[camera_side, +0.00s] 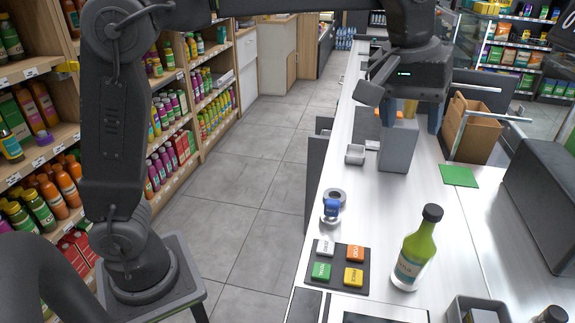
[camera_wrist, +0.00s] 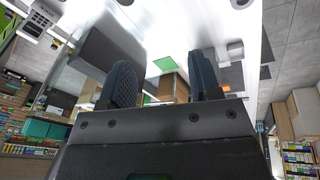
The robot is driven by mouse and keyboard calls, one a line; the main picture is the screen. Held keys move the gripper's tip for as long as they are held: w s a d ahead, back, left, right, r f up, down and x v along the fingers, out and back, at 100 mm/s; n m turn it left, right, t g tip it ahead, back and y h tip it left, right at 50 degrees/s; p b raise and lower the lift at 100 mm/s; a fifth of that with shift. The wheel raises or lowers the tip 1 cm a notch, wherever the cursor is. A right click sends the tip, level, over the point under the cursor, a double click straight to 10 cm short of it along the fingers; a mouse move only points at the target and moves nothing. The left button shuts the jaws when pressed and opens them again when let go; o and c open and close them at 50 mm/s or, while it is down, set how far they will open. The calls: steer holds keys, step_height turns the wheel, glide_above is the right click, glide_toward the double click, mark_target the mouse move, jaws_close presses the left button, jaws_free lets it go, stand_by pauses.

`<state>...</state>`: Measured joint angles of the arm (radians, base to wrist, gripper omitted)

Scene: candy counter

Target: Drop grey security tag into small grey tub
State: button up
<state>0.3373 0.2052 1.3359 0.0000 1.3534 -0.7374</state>
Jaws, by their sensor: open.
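My gripper (camera_side: 410,118) hangs over the far part of the white counter, pointing down, its two dark blue fingers apart. In the wrist view the fingers (camera_wrist: 160,82) are also wide apart, with nothing clearly held between them. A small grey open tub (camera_side: 354,154) stands on the counter, left of and below the gripper in the side view. A small light grey piece (camera_side: 372,145) sits just right of the tub; I cannot tell whether it is the security tag. No grey tag is clearly identifiable in either view.
A grey upright box (camera_side: 398,147) stands just below the gripper. A green mat (camera_side: 459,175) lies to its right, with a brown paper bag (camera_side: 478,130) behind. The mid-counter is mostly clear.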

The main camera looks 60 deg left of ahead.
steer(key=s+a+f+m+t, duration=0.1)
steer(key=s+a+m+t, duration=0.1)
steer(key=s+a, duration=0.75)
steer(key=s+a+f+m+t+y, duration=0.1)
steer(key=s+a+f+m, duration=0.1)
steer(key=s+a+f, duration=0.3)
steer(key=s+f, duration=0.4)
steer(key=s, duration=0.2)
steer(key=shift+s+a+f+m, duration=0.15)
steer(key=shift+s+f+m, duration=0.05)
steer(key=shift+f+m, duration=0.1)
